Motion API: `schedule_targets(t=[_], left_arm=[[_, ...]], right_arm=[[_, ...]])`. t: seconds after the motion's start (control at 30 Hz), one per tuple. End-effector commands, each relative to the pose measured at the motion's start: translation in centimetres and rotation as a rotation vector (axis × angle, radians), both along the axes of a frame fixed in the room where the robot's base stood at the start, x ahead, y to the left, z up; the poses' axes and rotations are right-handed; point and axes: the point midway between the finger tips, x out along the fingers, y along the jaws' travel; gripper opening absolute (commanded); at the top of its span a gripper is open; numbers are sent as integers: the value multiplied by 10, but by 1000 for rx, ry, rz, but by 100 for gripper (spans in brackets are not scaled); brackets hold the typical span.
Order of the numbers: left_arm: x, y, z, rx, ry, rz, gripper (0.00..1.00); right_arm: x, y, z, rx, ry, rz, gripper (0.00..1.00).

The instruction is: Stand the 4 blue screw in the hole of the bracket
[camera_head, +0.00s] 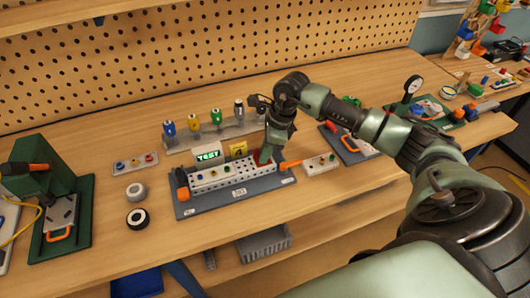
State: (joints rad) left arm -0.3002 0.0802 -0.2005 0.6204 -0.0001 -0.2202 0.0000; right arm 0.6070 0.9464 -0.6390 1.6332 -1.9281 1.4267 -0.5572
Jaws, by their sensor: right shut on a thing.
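The bracket (214,186), a long white bar with rows of holes, lies on a grey board (238,199) in the middle of the bench. Several small coloured pieces stand along it; they are too small to tell exactly. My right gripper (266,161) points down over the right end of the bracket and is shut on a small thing. Its fingers hide most of that thing, so I cannot tell its colour or whether it touches a hole. No blue screw can be made out for certain. My left gripper is not in view.
A rack with blue, yellow and green screwdrivers (194,123) stands behind the board. An orange-handled tool (291,163) and a small white block (320,165) are to the right. Tape rolls (137,218) and a green press (50,180) are left. Bare bench lies in front.

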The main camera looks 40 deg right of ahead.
Motion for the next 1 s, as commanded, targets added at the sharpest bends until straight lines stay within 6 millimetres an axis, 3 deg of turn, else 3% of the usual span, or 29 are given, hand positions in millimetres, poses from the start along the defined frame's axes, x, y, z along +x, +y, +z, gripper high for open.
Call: schedule_targets(t=[0.97,1.0], left_arm=[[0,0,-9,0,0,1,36],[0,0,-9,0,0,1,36]], right_arm=[[0,0,-6,0,0,0,0],[0,0,-6,0,0,0,15]])
